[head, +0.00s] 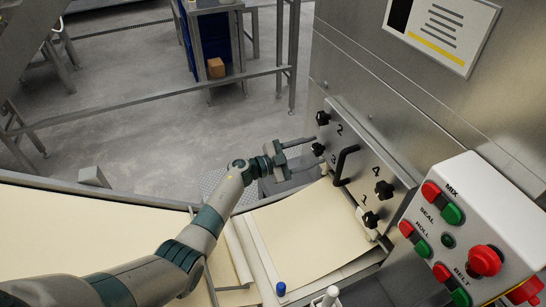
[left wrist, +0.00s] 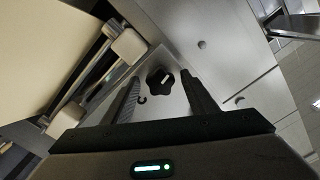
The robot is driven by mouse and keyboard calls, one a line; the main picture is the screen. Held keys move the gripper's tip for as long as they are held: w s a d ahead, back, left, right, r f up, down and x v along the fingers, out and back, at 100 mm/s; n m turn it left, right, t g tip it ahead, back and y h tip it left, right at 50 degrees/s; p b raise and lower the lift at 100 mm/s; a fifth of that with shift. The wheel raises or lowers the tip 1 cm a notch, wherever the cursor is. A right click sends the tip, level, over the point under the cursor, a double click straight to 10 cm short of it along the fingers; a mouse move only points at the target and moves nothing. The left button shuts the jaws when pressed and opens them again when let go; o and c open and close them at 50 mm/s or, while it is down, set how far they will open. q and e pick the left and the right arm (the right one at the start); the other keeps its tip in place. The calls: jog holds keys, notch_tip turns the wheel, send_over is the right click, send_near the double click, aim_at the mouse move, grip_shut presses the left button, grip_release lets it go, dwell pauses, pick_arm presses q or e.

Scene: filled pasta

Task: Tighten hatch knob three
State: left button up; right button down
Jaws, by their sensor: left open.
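Hatch knob three (head: 318,149) is a black lobed knob at the left edge of the metal hatch plate (head: 350,150), beside the number 3. My left gripper (head: 314,154) reaches in from the left, level with this knob. In the left wrist view, the knob (left wrist: 160,81) shows between the two open fingers (left wrist: 160,86), with a gap on each side. I cannot tell how far the fingertips are from it in depth. Knob two (head: 323,118) is above it; knob four (head: 383,190) and knob one (head: 371,219) are on the plate's right side.
A black handle (head: 345,164) stands out from the plate's middle. A control box (head: 475,230) with red and green buttons is at right. A pale dough sheet (head: 300,235) on the belt lies below the hatch.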

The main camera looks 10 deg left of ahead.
pick_arm(q)
jog(key=shift+r+n+p, duration=0.1)
jog(key=shift+n+p, duration=0.3)
jog(key=shift+n, duration=0.6)
jog(key=n, duration=0.3)
jog(key=shift+d, duration=0.1)
jog(key=p+v, duration=0.8)
jog(key=v, duration=0.9)
notch_tip(320, 180, up, 6)
jog(key=s+d+m+y+p, duration=0.2)
jog(key=y+p, duration=0.3)
jog(key=p, duration=0.4)
jog(key=shift+s+d, duration=0.35)
jog(key=shift+d, duration=0.15)
jog(key=shift+r, duration=0.1)
